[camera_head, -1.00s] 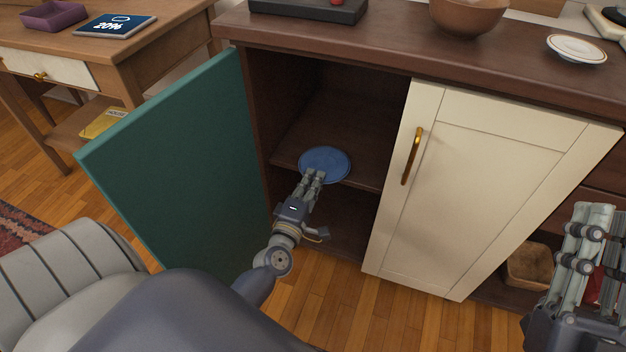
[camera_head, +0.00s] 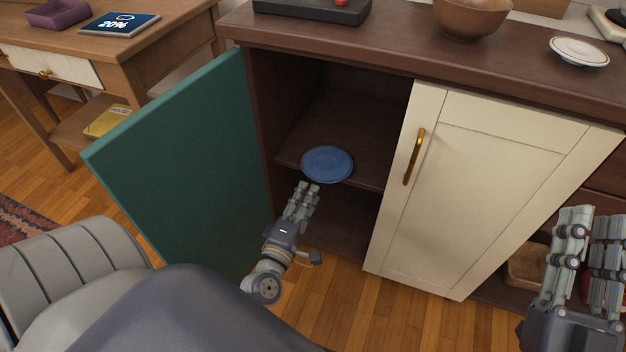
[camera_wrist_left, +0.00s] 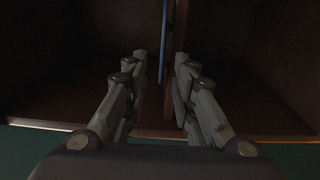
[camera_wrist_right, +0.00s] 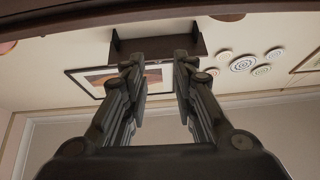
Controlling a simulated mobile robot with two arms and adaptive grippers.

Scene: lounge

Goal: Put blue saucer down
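The blue saucer (camera_head: 327,164) lies flat on the middle shelf (camera_head: 352,148) of the open cabinet, near the shelf's front edge. My left gripper (camera_head: 309,188) is just in front of and below the saucer, apart from it. In the left wrist view the left fingers (camera_wrist_left: 160,75) are spread with nothing held. The saucer shows there edge-on as a thin blue strip (camera_wrist_left: 166,45) beyond the gap. My right gripper (camera_head: 597,212) is at the right edge of the head view. Its fingers (camera_wrist_right: 160,80) are apart and empty in the right wrist view.
A green door (camera_head: 185,165) stands open left of the shelf, and a cream door (camera_head: 480,185) with a brass handle is to the right. A brown bowl (camera_head: 470,18) and a white saucer (camera_head: 578,50) stand on the cabinet top. A grey armchair (camera_head: 70,280) is at lower left.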

